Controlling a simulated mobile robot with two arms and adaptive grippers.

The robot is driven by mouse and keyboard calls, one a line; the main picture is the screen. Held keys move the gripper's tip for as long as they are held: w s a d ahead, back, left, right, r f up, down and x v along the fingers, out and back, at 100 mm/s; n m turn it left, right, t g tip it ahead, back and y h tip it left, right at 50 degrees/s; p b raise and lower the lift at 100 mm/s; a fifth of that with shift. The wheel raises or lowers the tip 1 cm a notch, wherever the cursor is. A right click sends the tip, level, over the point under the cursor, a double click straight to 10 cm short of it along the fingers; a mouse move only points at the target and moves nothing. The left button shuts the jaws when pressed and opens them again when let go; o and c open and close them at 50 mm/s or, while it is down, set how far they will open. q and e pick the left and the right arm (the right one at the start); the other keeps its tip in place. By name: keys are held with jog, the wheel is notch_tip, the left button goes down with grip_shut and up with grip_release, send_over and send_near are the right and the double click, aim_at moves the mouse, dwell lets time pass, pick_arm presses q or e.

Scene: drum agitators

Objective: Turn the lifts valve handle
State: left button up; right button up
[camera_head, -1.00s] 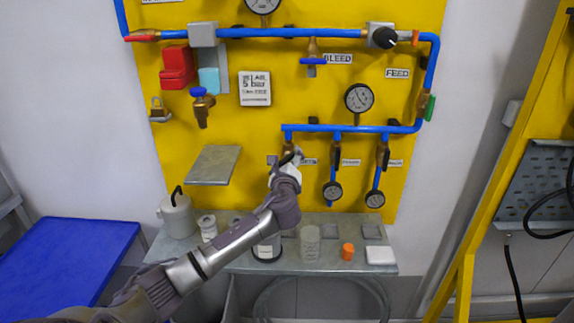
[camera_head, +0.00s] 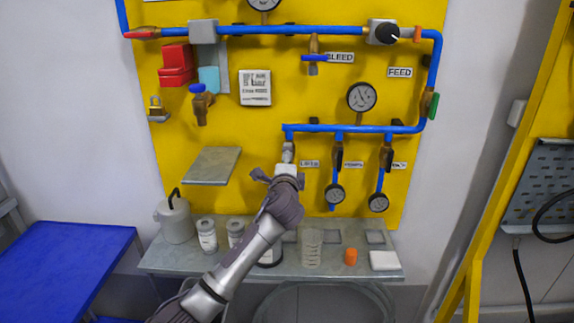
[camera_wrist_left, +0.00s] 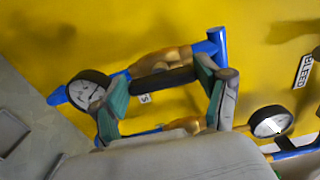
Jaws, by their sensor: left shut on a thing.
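The lifts valve hangs from the left end of the lower blue pipe in the head view, left of the LIFTS label (camera_head: 309,163). My left gripper (camera_head: 288,154) covers most of it there. In the left wrist view, the brass valve body (camera_wrist_left: 160,61) joins a blue pipe end. The black lifts valve handle (camera_wrist_left: 163,81) lies crosswise between the two fingers of my left gripper (camera_wrist_left: 163,92). The gripper is shut on this handle, with a finger at each end. My right gripper is in neither view.
Two similar valves with black handles (camera_head: 339,157) (camera_head: 388,157) and gauges (camera_head: 335,194) (camera_head: 378,203) hang to the right. A grey plate (camera_head: 212,166) juts out at left. A shelf (camera_head: 330,262) below holds jars, a cup and an orange piece (camera_head: 351,256).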

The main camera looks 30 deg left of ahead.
pick_arm(q)
jog(key=shift+n, duration=0.5)
jog(key=o, duration=1.2)
jog(key=shift+c, duration=0.2)
jog(key=v, duration=1.2)
